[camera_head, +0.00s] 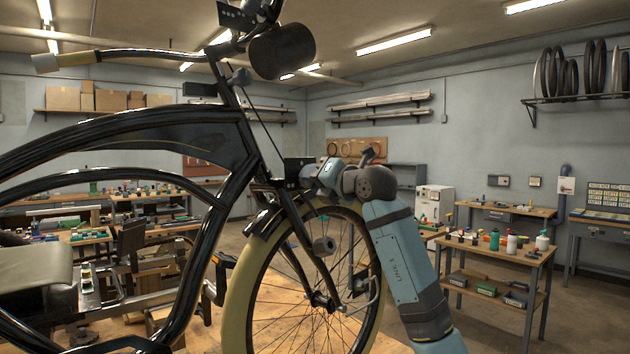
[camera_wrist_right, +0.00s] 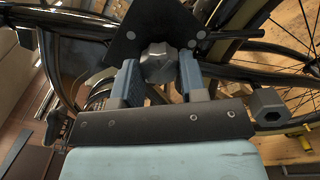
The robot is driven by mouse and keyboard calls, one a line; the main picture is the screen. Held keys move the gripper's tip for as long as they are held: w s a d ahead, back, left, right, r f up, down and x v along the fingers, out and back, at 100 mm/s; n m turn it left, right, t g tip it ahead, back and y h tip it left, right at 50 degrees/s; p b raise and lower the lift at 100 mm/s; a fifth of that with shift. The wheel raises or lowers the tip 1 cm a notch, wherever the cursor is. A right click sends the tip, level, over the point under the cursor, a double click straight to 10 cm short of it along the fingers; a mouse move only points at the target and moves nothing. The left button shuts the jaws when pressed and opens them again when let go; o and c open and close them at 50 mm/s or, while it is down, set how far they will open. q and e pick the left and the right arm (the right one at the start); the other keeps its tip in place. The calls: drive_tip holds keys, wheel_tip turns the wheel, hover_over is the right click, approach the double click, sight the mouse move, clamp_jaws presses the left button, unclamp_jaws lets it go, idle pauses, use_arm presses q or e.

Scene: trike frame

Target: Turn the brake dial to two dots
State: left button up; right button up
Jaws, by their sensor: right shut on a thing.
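The brake dial (camera_wrist_right: 160,62) is a grey faceted knob in front of a dark plate (camera_wrist_right: 160,22) with small white dots. My right gripper (camera_wrist_right: 159,80) is shut on the dial, with one blue-grey finger on each side of it. Which dots the dial points at cannot be made out. In the head view the same dark plate (camera_head: 293,168) stands above the trike's front wheel, and my right gripper (camera_head: 311,172) reaches it from the right. The dial itself is hidden there by the gripper. My left gripper is not in view.
The black trike frame (camera_head: 185,270) fills the left. The front wheel (camera_head: 236,310) is below my right gripper. A grey hexagonal piece (camera_wrist_right: 268,105) sits close to the right of the gripper. A wooden table (camera_head: 520,262) with bottles stands at the right.

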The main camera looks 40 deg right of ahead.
drive_tip(key=shift+m, duration=0.3)
drive_tip(key=o, duration=0.9)
drive_tip(key=s+b, duration=0.1)
drive_tip(key=s, duration=0.3)
drive_tip(key=s+d, duration=0.1)
drive_tip(key=s, duration=0.4)
drive_tip(key=s+d+b, duration=0.1)
drive_tip(key=s, duration=0.3)
drive_tip(key=shift+s+b, duration=0.3)
drive_tip(key=shift+s, duration=0.05)
